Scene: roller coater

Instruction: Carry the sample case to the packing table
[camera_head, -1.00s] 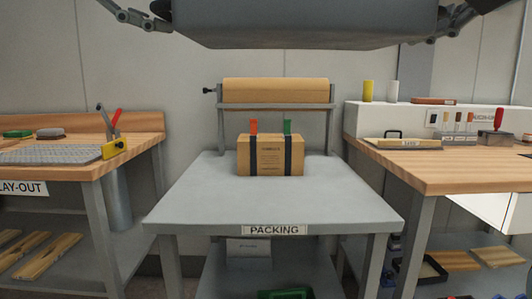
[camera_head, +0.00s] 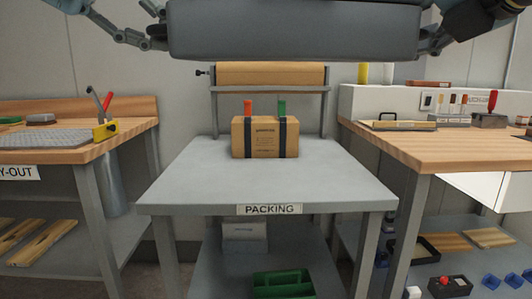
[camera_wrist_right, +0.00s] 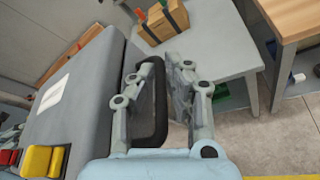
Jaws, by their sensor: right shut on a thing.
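The sample case (camera_head: 295,30) is a large dark grey box held level across the top of the head view. In the right wrist view the case (camera_wrist_right: 85,85) has a white label and a black handle (camera_wrist_right: 152,105). My right gripper (camera_wrist_right: 165,75) is shut on that handle; it also shows at the case's right end in the head view (camera_head: 437,42). My left gripper (camera_head: 150,38) is at the case's left end; its grip is hidden. The packing table (camera_head: 200,182) is grey with a PACKING sign, beyond and below the case.
A strapped cardboard box (camera_head: 265,137) stands at the back middle of the packing table, before a paper roll (camera_head: 270,73). The table's front and sides are clear. A wooden-topped lay-out bench (camera_head: 95,150) stands left, another wooden bench (camera_head: 440,155) right, both close by.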

